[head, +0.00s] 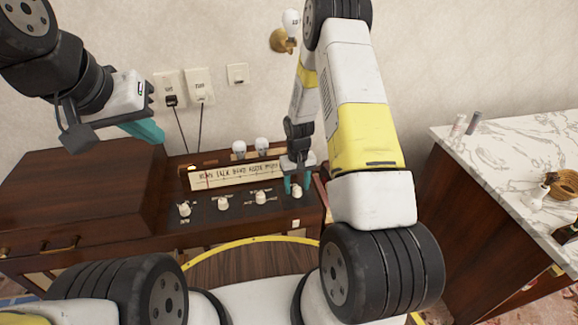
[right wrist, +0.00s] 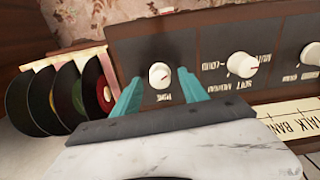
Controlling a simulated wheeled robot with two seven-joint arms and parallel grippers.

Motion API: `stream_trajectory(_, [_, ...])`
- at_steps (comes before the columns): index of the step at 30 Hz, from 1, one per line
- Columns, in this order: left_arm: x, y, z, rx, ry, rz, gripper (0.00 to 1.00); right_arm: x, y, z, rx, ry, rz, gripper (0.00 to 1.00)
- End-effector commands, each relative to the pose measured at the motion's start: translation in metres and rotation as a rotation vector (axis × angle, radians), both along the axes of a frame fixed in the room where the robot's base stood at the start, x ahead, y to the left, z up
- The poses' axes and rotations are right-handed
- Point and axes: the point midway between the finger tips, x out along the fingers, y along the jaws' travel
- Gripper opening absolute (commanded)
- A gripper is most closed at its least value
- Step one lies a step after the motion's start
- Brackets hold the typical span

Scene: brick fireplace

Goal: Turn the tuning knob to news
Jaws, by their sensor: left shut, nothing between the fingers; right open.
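The tuning knob (right wrist: 159,75) is a round cream knob on the dark radio panel, with small lettering below it that seems to read "TUNE". In the head view it is the rightmost knob (head: 297,192) of the row. My right gripper (right wrist: 159,88) is open, with its teal fingers on either side of the knob; I cannot tell whether they touch it. In the head view the right gripper (head: 297,184) reaches down over the panel. A cream dial strip (head: 235,176) reads "NEWS TALK BAND" and more words. My left gripper (head: 146,131) is shut and empty, raised at the left.
Other cream knobs (head: 223,204) sit left of the tuning knob. Several records (right wrist: 68,92) stand in a slot beside the panel. A closed wooden lid (head: 75,190) is at the left. A marble-topped counter (head: 500,160) stands at the right. Wall switches (head: 170,88) are behind.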

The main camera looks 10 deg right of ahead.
Motion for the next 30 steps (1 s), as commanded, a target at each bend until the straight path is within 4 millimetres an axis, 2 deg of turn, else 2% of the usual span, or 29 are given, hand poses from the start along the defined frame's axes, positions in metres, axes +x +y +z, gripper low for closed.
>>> stream_trajectory(4, [0.000,0.000,0.000,0.000,0.000,0.000,0.00,0.001,0.000,0.014,0.000,-0.003,0.000,0.51])
stream_trajectory(12, [0.000,0.000,0.000,0.000,0.000,0.000,0.00,0.001,0.000,0.059,0.000,-0.003,-0.001,0.51])
stream_trajectory(15, [0.000,0.000,0.000,0.000,0.000,0.000,0.00,0.001,0.000,0.070,0.000,-0.002,-0.001,0.51])
stream_trajectory(20, [0.000,0.000,0.000,0.000,0.000,0.000,0.00,0.000,0.000,0.078,0.000,-0.001,0.000,0.51])
stream_trajectory(30, [0.000,0.000,0.000,0.000,0.000,0.000,0.00,0.000,0.000,0.078,0.000,0.000,0.000,0.51])
